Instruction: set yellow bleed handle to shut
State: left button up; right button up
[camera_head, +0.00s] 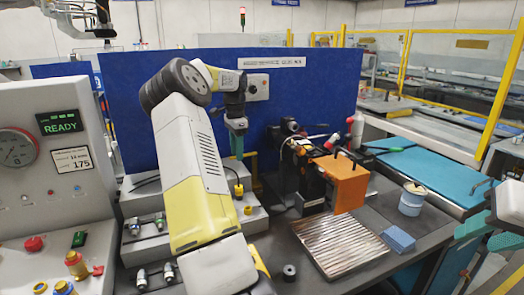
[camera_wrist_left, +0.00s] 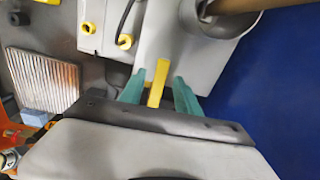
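The yellow bleed handle (camera_wrist_left: 157,84) is a short yellow bar on a light grey housing in the left wrist view. My left gripper (camera_wrist_left: 160,82) has its two teal fingers on either side of the handle, with gaps showing, so it looks open around it. In the head view the left gripper (camera_head: 236,143) points down in front of the blue panel; I cannot make out the handle clearly there. My right gripper (camera_head: 488,236) is at the right edge, its teal fingers spread and nothing visible between them.
Two yellow fittings (camera_wrist_left: 125,41) sit beside the handle on the grey housing. An orange box machine (camera_head: 350,184), a ribbed metal plate (camera_head: 338,246), a blue block (camera_head: 399,239) and a white-blue tub (camera_head: 411,200) stand right of my left arm. A control console (camera_head: 40,230) is at left.

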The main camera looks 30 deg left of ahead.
pick_arm(q)
grip_shut()
dwell(1.4)
